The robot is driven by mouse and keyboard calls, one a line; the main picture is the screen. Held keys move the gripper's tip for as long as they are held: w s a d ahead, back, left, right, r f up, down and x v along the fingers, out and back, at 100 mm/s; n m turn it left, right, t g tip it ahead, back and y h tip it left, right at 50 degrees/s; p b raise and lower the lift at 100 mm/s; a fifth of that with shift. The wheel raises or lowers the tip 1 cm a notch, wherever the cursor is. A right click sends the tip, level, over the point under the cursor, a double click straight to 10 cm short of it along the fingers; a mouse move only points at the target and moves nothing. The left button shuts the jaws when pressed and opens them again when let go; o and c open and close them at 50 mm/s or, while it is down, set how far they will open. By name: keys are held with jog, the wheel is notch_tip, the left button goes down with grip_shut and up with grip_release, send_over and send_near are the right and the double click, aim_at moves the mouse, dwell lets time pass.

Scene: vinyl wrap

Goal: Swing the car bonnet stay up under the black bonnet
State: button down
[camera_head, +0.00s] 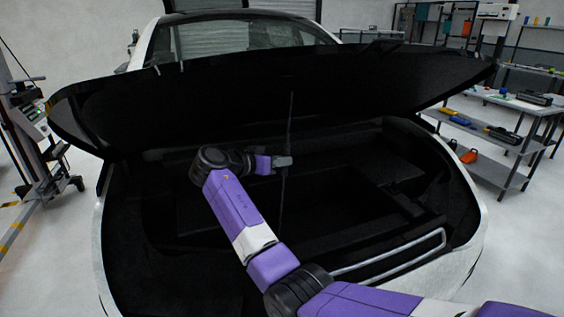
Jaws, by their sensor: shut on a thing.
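The black bonnet (390,82) is raised over the open front bay of a white car. The bonnet stay (290,118) is a thin dark rod standing nearly upright in the middle of the bay. Its upper end shows just in front of the bonnet's dark underside; I cannot tell whether it touches. My gripper (287,161), at the end of my purple arm, is shut on the stay about midway up. The stay's lower end fades into the dark bay.
A silvery bar (390,257) crosses the bay's front right. The bay floor has a dark recess (325,205). Grey shelves (500,150) with tools stand to the right. A wheeled machine (35,130) stands at the left. Pale floor is free on both sides.

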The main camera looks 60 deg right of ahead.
jog(key=shift+w+a, duration=0.2)
jog(key=c, duration=1.3)
grip_release()
jog(key=shift+a, duration=0.1)
jog(key=b+v, duration=0.1)
jog(key=v, duration=0.6)
jog(key=shift+a+r+b, duration=0.2)
jog(key=shift+a+b, duration=0.1)
